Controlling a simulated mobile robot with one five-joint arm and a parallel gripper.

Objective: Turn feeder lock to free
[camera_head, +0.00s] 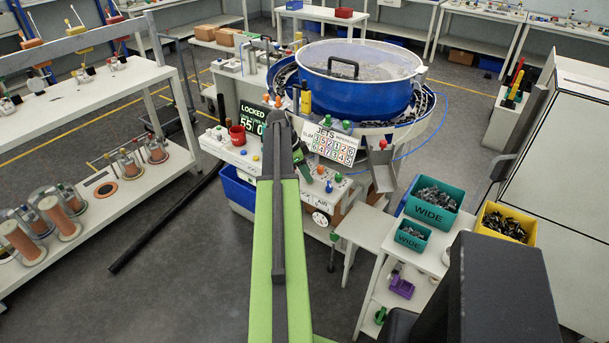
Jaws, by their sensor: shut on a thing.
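The blue feeder bowl (355,98) with a clear lid stands on the bench at the back centre. A dark display (252,118) on the console left of it reads LOCKED, with numbers under it partly covered by my arm. My green arm reaches forward from the bottom centre and bends down at the console. My gripper (308,177) is small and dark at the console's front edge, shut on a small part there that I take for the feeder lock. My arm and gripper hide most of that part, so its angle cannot be told.
A JETS number board (333,146) and coloured knobs sit close around my gripper.

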